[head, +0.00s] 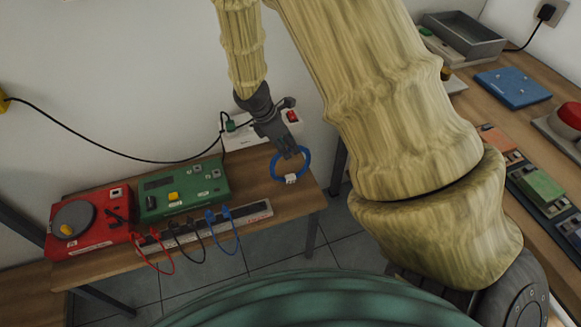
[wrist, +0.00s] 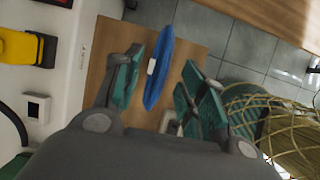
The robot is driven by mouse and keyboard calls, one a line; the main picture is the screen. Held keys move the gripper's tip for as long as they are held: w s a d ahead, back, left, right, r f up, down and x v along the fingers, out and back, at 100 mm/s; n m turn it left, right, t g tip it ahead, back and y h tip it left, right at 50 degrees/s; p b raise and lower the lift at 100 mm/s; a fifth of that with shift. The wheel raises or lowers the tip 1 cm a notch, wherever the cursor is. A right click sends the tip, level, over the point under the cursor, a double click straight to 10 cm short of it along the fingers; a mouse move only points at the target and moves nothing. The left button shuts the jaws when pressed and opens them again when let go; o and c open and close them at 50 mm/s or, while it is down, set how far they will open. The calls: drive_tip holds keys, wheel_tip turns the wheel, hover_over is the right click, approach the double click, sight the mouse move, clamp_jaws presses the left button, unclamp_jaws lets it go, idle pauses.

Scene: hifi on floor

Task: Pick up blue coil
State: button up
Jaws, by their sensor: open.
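The blue coil (head: 308,163) is a ring with a small white tag, at the right end of the low wooden bench in the head view. My gripper (head: 289,151) is right at its upper part, pointing down. In the wrist view the coil (wrist: 162,62) appears nearly edge-on as a narrow blue shape, with its white tag facing the left finger. It lies between the two green-padded fingers of my gripper (wrist: 163,65), which are apart. The coil looks closer to the left pad; whether it touches either pad is hard to tell.
A white socket unit (head: 245,135) with a red part stands behind the coil. Another wooden table (head: 470,100) with devices is at right.

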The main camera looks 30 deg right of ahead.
drive_tip(key=shift+x, duration=1.4)
clamp_jaws()
